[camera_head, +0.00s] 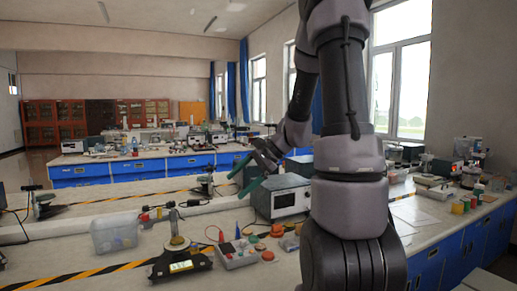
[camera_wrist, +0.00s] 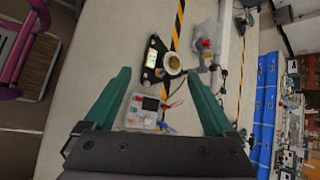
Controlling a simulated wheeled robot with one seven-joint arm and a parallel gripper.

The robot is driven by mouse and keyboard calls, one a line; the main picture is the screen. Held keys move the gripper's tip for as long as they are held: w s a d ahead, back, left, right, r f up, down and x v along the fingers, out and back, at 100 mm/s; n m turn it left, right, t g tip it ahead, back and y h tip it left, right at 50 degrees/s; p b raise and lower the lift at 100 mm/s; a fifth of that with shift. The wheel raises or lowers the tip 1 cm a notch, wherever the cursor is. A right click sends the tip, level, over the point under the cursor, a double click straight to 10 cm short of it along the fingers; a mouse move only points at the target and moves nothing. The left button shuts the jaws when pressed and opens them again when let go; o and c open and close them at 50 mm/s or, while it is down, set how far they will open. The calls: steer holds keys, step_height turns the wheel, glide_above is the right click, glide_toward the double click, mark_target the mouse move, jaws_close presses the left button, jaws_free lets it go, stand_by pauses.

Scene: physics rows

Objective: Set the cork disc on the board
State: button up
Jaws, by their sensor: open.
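My gripper (camera_head: 240,184) is open and empty, raised above the near bench. Its green fingers also show in the wrist view (camera_wrist: 158,76), spread apart and touching nothing. Several small round pieces in orange, tan and red lie on the bench right of a grey-white instrument board (camera_head: 238,254); one tan-orange piece (camera_head: 260,247) may be the cork disc, but it is too small to be sure. The instrument board (camera_wrist: 143,112) shows between the fingers in the wrist view, well below them. I cannot tell whether it is the task's board.
A black-based stand (camera_head: 181,264) with a yellow label is left of the instrument board. A clear plastic bin (camera_head: 114,232) stands farther left. A grey boxed meter (camera_head: 281,198) stands behind the round pieces. Striped tape and cables cross the bench.

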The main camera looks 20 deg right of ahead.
steer(key=s+a+r+n+t+h, duration=0.1)
steer(key=s+r+n+h, duration=0.2)
steer(key=s, duration=0.6)
steer(key=s+r+n+t+h, duration=0.2)
steer(key=s+r+n, duration=0.4)
steer(key=s+r, duration=0.3)
steer(key=shift+s+a+r+n+h, duration=0.2)
steer(key=shift+a+r+n+h, duration=0.2)
steer(key=shift+r+h, duration=0.3)
